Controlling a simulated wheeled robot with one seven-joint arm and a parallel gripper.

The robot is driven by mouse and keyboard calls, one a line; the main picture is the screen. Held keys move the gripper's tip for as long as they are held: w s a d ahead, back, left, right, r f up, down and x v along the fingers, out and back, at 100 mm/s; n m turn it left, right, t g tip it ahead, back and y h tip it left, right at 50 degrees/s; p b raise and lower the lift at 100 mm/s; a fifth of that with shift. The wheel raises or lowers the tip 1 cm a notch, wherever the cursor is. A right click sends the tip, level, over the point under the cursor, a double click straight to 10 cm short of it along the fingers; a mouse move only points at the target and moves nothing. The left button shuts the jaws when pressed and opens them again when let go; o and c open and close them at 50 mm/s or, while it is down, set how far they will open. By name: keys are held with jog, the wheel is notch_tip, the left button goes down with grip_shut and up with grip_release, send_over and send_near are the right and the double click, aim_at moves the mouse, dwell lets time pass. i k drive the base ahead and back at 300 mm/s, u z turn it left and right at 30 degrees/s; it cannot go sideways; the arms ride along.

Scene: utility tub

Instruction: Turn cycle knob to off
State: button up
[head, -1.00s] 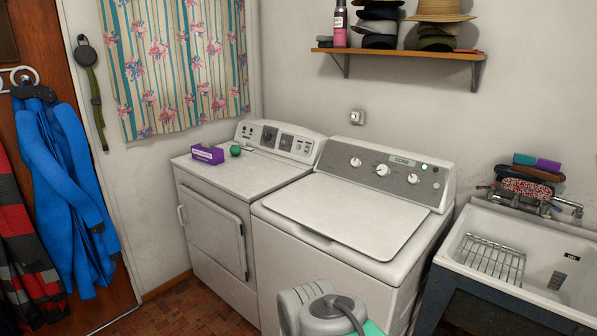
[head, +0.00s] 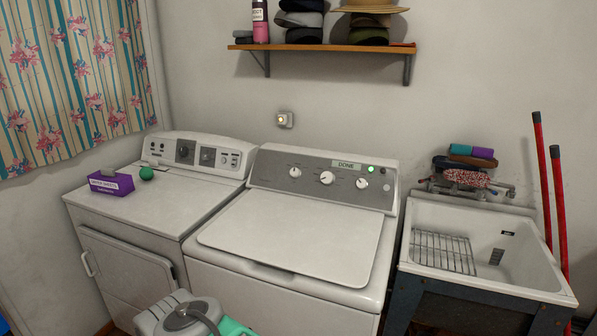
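The washer (head: 300,236) stands in the middle of the head view with its white lid shut. Its grey control panel (head: 310,180) has three white knobs: a left knob (head: 295,172), a larger middle knob (head: 326,178) and a right knob (head: 362,183). A "DONE" label (head: 346,166) and a lit green light (head: 371,169) are at the panel's upper right. The knob markings are too small to read, so I cannot tell which is the cycle knob. My gripper's fingers are not in view.
A dryer (head: 150,205) stands left of the washer, with a purple box (head: 110,183) and green ball (head: 146,173) on top. A utility tub (head: 480,275) stands at right, near red poles (head: 542,180). A shelf (head: 320,47) with hats hangs above. The washer lid is clear.

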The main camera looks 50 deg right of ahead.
aim_at(327, 177)
jog(key=i, duration=0.5)
jog(key=z, duration=2.05)
jog(key=i, duration=0.5)
jog(key=u, duration=0.05)
